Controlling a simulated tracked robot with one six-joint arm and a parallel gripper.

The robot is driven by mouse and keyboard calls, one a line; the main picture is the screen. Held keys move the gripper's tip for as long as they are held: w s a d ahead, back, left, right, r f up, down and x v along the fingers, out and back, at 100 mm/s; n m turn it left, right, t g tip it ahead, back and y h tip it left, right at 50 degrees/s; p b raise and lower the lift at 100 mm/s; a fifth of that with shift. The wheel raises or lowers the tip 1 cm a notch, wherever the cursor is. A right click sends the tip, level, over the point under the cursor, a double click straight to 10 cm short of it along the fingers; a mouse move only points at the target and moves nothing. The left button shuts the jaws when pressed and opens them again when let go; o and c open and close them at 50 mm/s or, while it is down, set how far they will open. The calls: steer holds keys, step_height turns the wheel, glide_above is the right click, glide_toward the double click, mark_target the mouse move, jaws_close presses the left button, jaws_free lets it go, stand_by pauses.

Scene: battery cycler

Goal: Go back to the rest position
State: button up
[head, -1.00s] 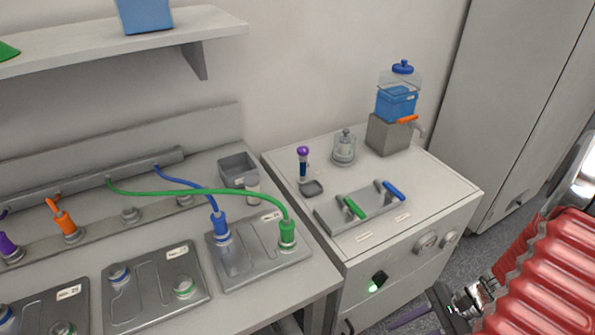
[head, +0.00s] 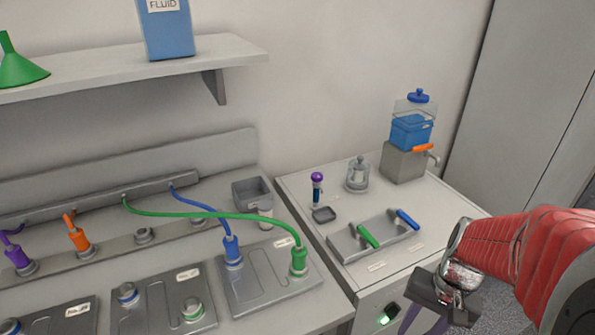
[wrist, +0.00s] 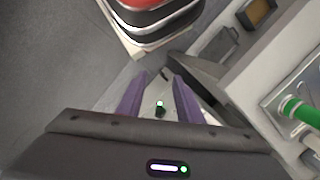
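My gripper (head: 424,318) is at the lower right of the head view, in front of the white cabinet (head: 370,300), with my red-sleeved arm reaching in from the right. In the wrist view, its two purple fingers (wrist: 160,97) stand apart with nothing between them. Beyond them a small green-lit switch (wrist: 160,106) shows on the cabinet front. The same switch (head: 388,316) shows just left of the gripper in the head view, and I see no contact with it.
The bench at left holds battery plates (head: 270,277) with blue and green plugs and cables. A shelf (head: 120,72) hangs above.

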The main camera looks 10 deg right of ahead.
steer(key=w+a+r+n+t+h, duration=0.1)
steer(key=a+r+n+t, duration=0.5)
steer(key=a+r, duration=0.7)
step_height(320, 180, up, 3)
steer(key=shift+n+h, duration=0.4)
steer(key=shift+n, duration=0.3)
stand_by(0.3)
